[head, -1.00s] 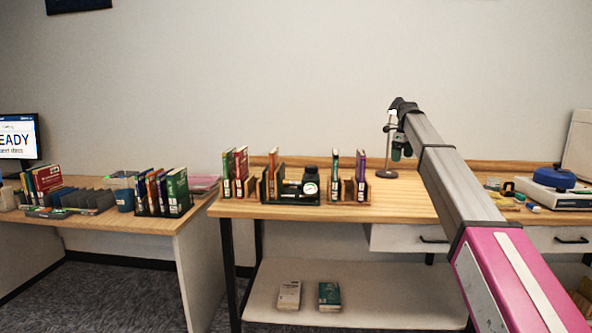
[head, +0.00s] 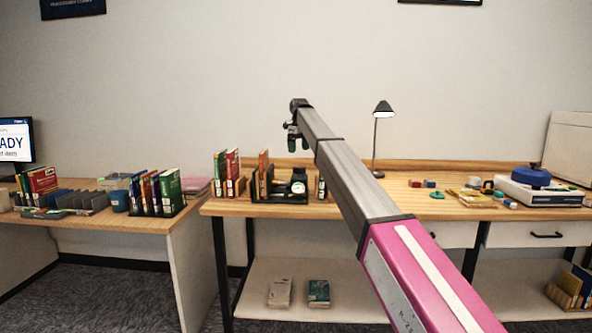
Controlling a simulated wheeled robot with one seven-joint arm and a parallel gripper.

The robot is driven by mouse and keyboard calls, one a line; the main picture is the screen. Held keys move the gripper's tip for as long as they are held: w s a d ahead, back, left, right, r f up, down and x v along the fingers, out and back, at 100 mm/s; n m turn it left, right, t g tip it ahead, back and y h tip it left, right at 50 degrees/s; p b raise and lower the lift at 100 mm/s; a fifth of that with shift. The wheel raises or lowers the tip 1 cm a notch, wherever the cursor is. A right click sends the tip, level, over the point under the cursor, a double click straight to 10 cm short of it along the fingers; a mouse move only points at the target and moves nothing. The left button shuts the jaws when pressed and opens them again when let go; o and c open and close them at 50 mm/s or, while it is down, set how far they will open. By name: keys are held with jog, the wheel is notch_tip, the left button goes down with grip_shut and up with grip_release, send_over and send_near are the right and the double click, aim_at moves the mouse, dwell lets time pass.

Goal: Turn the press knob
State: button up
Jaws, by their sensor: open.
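My gripper (head: 297,139) is at the far end of my long grey and pink arm, raised in front of the wall. It looks small and dark, pointing down, above the bench and apart from everything on it. Nothing shows between its fingers. Below it a black device with a round white dial (head: 298,187) stands among upright books on the wooden bench. At the right a white machine with a round blue top (head: 531,177) sits on the bench. Which of these carries the press knob I cannot tell. My arm hides part of the bench's middle.
The wooden bench (head: 400,185) has a desk lamp (head: 381,125) at its back and small coloured blocks (head: 422,184) right of my arm. Books in holders (head: 168,188) stand on the left desk. Two books lie on the lower shelf (head: 262,300).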

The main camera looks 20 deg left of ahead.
aim_at(299, 167)
notch_tip(299, 167, down, 10)
jog(key=shift+d+r, duration=0.1)
jog(key=shift+r, duration=0.1)
jog(key=c, duration=0.9)
